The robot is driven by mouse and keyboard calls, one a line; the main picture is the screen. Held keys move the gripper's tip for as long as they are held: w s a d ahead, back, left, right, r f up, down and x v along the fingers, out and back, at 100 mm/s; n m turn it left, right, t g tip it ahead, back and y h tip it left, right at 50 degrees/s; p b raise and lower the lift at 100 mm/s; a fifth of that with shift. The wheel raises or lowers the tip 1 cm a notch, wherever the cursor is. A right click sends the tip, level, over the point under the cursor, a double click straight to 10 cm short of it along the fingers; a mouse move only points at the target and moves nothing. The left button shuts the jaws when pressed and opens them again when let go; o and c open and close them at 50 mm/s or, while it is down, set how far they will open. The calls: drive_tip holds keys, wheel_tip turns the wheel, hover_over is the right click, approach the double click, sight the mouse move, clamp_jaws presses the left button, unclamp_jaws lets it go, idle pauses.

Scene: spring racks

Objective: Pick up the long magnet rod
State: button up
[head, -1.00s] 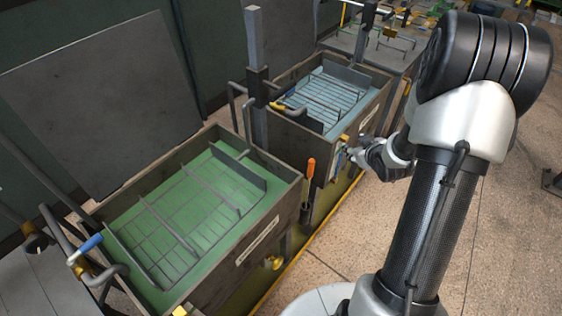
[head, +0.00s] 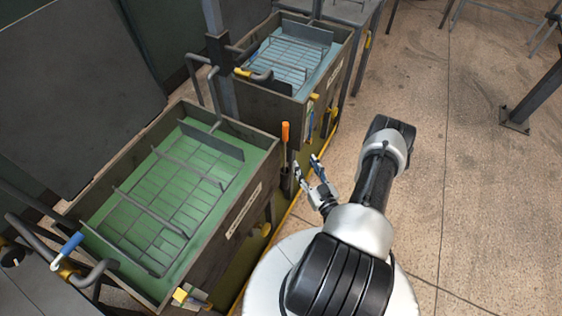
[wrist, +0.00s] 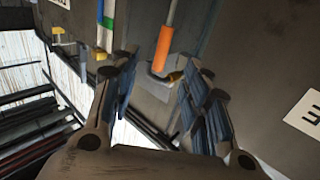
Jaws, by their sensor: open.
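A slim rod with an orange handle (head: 285,132), which fits the long magnet rod, stands upright at the near tank's outer right corner, its lower end in a dark holder. In the wrist view the orange handle (wrist: 164,48) lies between and just beyond my fingertips, with its grey shaft running up the picture. My gripper (head: 306,164) is open and empty, just right of the rod and apart from it. In the wrist view my gripper (wrist: 160,68) has its dark ridged fingers spread wide. I cannot tell the exact depth gap.
The near tank (head: 233,205) holds green liquid and a wire rack. A second tank (head: 322,85) with blue liquid stands behind. Blue and green tools (wrist: 108,25) hang beside the rod. A yellow floor edge (head: 285,220) runs along the tanks. Open floor (head: 470,200) lies to the right.

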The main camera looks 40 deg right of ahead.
sight(287, 137)
drive_tip(key=shift+a+b+x, duration=0.2)
drive_tip(key=shift+b+x, duration=0.75)
drive_tip(key=shift+x, duration=3.1)
drive_tip(key=shift+a+b+x, duration=0.15)
drive_tip(key=shift+b+x, duration=0.75)
drive_tip(key=shift+x, duration=3.1)
drive_tip(key=shift+w+r, duration=0.1)
drive_tip(key=shift+c, duration=0.2)
clamp_jaws()
